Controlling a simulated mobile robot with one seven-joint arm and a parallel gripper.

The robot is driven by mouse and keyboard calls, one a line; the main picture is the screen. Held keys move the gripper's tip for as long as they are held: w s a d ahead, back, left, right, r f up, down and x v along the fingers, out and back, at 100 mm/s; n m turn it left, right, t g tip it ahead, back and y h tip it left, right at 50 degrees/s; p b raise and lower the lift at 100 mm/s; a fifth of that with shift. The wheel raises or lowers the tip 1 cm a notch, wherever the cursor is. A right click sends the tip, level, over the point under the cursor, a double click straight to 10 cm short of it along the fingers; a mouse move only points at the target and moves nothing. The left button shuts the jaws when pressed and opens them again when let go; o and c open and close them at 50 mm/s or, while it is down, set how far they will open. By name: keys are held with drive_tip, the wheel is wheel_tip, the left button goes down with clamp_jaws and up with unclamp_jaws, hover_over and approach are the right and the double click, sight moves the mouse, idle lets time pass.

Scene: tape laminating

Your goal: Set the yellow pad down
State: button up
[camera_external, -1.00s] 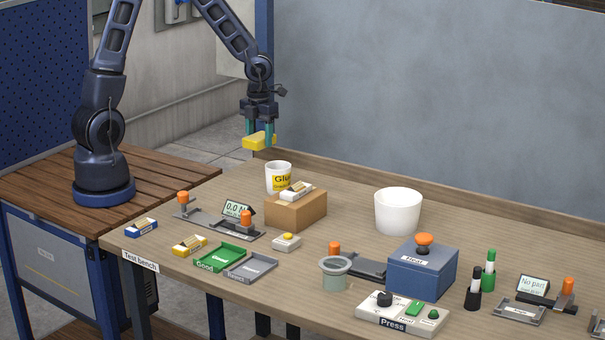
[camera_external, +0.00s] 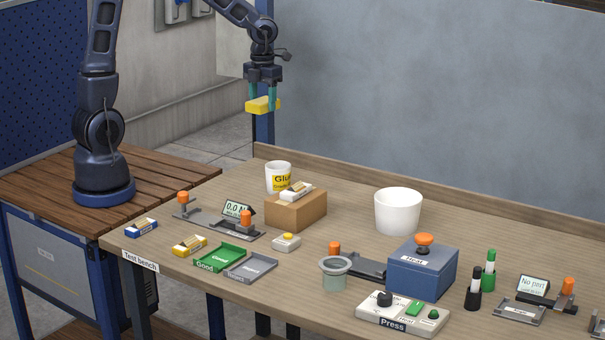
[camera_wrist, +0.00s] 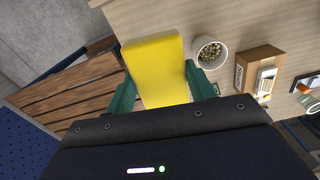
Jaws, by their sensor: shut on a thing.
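The yellow pad (camera_external: 262,104) is a flat yellow block held in the air between the teal fingers of my gripper (camera_external: 264,98). It is high above the back left part of the bench, behind and above the white glue cup (camera_external: 278,178). In the wrist view the yellow pad (camera_wrist: 155,68) fills the space between the two fingers of my gripper (camera_wrist: 158,85), which press on its sides. The pad touches nothing else.
A cardboard box (camera_external: 296,211) with a small packet on top stands near the glue cup. A green tray (camera_external: 219,258) and a grey tray (camera_external: 250,268) lie at the front left. A white bucket (camera_external: 398,211) and blue heat box (camera_external: 422,270) stand to the right.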

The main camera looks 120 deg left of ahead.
drive_tip(key=w+d+m, duration=0.2)
drive_tip(key=w+d, duration=0.1)
drive_tip(key=w, duration=0.4)
drive_tip(key=w+d+m, duration=0.1)
drive_tip(key=w+d, duration=0.2)
drive_tip(key=w, duration=0.4)
drive_tip(key=m, duration=0.9)
hover_over(289, 288)
wheel_tip(289, 288, down, 20)
drive_tip(key=shift+f, duration=0.15)
drive_tip(key=o, duration=1)
